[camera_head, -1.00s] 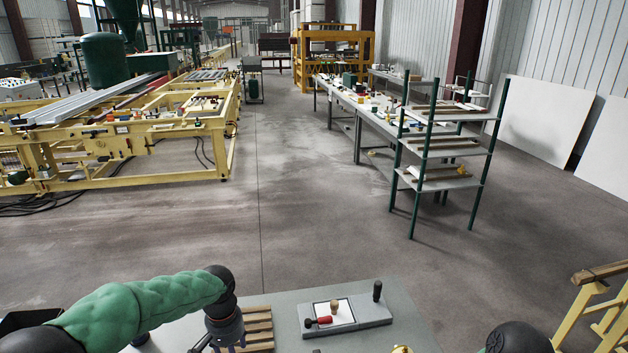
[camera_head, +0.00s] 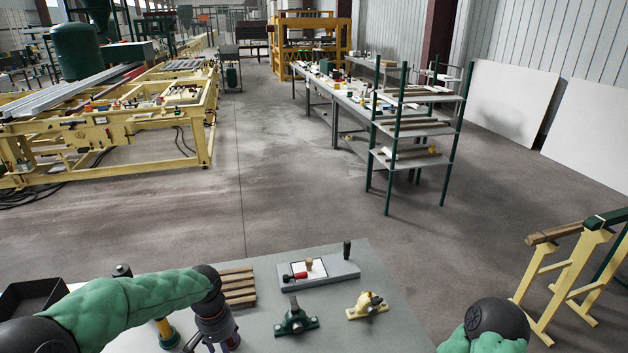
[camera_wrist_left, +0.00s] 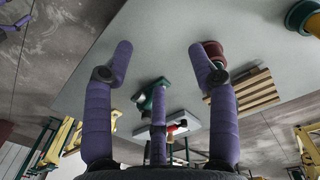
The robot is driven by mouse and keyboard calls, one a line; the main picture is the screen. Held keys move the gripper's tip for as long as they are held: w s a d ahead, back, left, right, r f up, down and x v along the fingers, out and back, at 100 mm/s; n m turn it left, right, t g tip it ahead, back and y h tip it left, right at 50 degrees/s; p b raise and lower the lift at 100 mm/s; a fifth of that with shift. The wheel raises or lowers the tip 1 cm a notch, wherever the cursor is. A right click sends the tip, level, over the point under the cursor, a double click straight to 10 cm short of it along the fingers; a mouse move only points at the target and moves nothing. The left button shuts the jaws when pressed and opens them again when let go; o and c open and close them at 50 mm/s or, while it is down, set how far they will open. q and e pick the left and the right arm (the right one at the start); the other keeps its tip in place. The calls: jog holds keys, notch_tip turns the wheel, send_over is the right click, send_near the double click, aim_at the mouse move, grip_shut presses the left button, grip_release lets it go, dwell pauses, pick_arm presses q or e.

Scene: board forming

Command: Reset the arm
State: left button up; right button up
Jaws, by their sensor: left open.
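My left arm comes in from the left in the head view, covered in a green sleeve. Its gripper (camera_head: 212,343) points down over the grey table, in front of the wooden slats, and its tips are cut by the lower edge. In the left wrist view the purple fingers of the left gripper (camera_wrist_left: 158,55) are spread wide with nothing between them. Of my right arm, only a green-sleeved part with a black joint shows at the lower right; its gripper is out of view.
The grey table (camera_head: 385,290) bears wooden slats (camera_head: 238,288), a grey block with a white panel (camera_head: 335,268), a green clamp (camera_head: 296,320) and a yellow clamp (camera_head: 367,307). A black tray (camera_head: 30,298) lies at left. A yellow trestle (camera_head: 545,285) stands at right.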

pick_arm(q)
jog(key=s+d+f, duration=0.1)
jog(key=d+f, duration=0.1)
jog(key=f, duration=0.2)
jog(key=s+d+f+h, duration=0.1)
jog(key=d+f, duration=0.1)
jog(key=f, duration=0.2)
jog(key=s+d+f+h, duration=0.1)
jog(key=d+f, duration=0.1)
jog(key=f, duration=0.2)
jog(key=shift+s+f, duration=0.15)
jog(key=shift+s, duration=0.1)
jog(key=s+d+f+n+h, duration=0.1)
jog(key=s+d+f, duration=0.2)
jog(key=s+f, duration=0.45)
jog(key=s+d+f+n+h, duration=0.1)
jog(key=s+d+f+n, duration=0.15)
jog(key=s+f, duration=0.55)
notch_tip(320, 180, down, 7)
jog(key=b, duration=0.7)
jog(key=shift+s+d+r+m+b, duration=0.15)
jog(key=shift+s+d+m+b, duration=0.1)
jog(key=shift+d+m+b, duration=0.15)
